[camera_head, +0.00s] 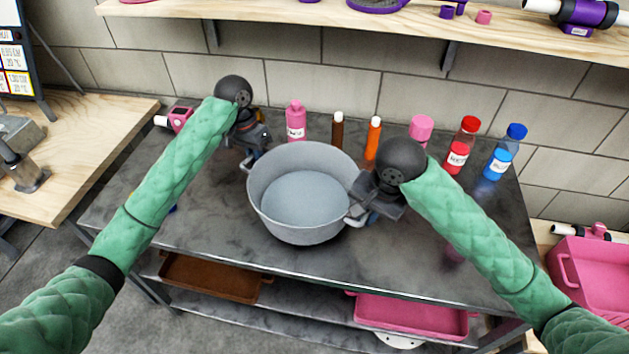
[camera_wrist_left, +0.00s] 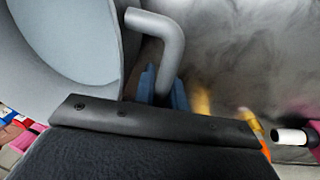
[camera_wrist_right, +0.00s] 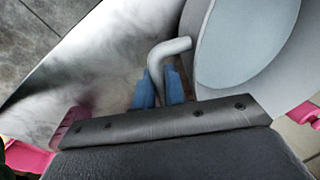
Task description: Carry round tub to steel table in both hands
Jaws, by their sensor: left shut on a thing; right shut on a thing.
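The round grey tub (camera_head: 304,190) is over the middle of the dark steel table (camera_head: 225,220); I cannot tell whether its base touches the top. It looks empty and about level. My left gripper (camera_head: 247,160) is at its left side, and its blue fingers (camera_wrist_left: 163,88) are shut on a bent handle of the tub (camera_wrist_left: 168,40). My right gripper (camera_head: 362,215) is at its right side, and its blue fingers (camera_wrist_right: 160,88) are shut on the other handle (camera_wrist_right: 165,52). The wrists partly hide the handles in the head view.
Along the table's back stand a pink bottle (camera_head: 296,120), a brown bottle (camera_head: 337,130), an orange bottle (camera_head: 373,138), a red bottle (camera_head: 462,146) and a blue bottle (camera_head: 504,152). A brown tray (camera_head: 210,278) and a pink tray (camera_head: 410,316) are below. The table's front strip is clear.

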